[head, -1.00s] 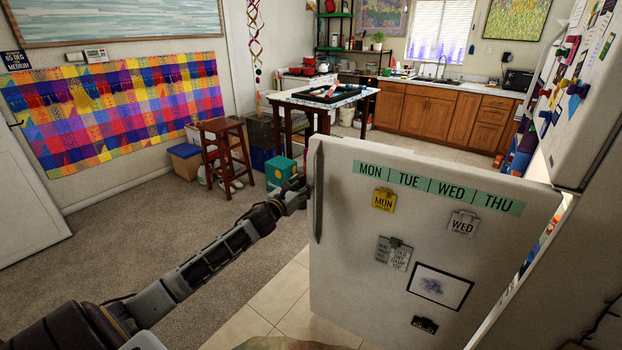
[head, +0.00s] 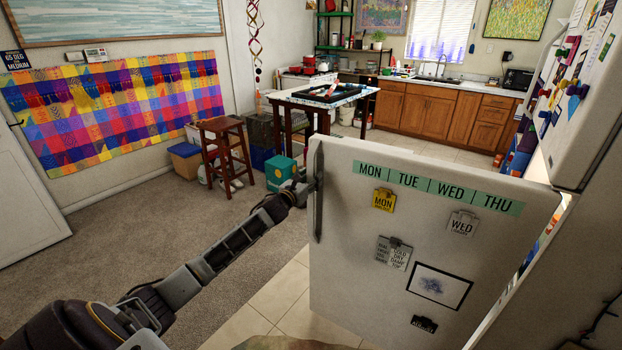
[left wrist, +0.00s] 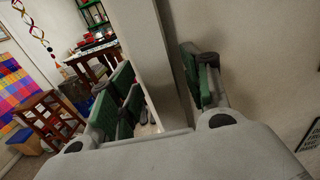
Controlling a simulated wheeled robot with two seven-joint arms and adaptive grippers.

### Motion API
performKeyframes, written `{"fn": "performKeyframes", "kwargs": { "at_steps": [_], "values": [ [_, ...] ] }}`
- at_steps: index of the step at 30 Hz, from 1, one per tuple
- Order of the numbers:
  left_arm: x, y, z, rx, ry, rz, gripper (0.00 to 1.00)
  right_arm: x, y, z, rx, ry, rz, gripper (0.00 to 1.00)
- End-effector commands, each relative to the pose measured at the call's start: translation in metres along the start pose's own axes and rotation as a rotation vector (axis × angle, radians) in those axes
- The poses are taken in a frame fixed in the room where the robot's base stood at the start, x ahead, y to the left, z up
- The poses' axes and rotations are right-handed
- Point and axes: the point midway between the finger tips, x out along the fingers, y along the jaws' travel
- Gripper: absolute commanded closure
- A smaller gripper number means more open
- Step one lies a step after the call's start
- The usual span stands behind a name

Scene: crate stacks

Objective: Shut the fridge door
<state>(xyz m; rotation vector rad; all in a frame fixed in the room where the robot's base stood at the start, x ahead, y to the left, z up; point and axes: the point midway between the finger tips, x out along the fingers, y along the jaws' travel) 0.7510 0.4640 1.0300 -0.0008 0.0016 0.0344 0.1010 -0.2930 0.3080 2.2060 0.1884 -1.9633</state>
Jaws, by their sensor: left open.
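The white fridge door (head: 345,250) stands open, swung out toward the left from the fridge body (head: 578,155). Its long grey handle (head: 318,195) runs down the door's left edge. My left gripper (head: 303,188) is at the upper half of that handle. In the left wrist view, my left gripper (left wrist: 160,82) is open, with green-padded fingers on either side of the upright handle bar (left wrist: 172,60). I cannot tell whether the pads touch it. The door face (left wrist: 265,60) fills the right of that view. My right gripper is in neither view.
The door carries a weekday strip (head: 438,187), clips and a picture. A wooden stool (head: 222,128), a teal box (head: 280,170) and a tall table (head: 322,97) stand beyond the handle. Carpet (head: 150,225) on the left is clear.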

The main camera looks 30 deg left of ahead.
Motion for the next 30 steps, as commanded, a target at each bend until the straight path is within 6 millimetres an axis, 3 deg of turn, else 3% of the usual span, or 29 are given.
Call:
{"fn": "performKeyframes", "kwargs": {
  "at_steps": [15,26,30],
  "values": [
    [0.006,0.000,0.001,0.001,-0.001,0.000,0.52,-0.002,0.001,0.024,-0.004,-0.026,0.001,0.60],
    [0.006,0.000,0.001,0.001,-0.001,-0.001,0.97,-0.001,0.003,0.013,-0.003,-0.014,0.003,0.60],
    [0.006,0.000,0.001,0.001,-0.001,-0.001,1.00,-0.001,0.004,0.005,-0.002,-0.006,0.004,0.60]
  ]
}}
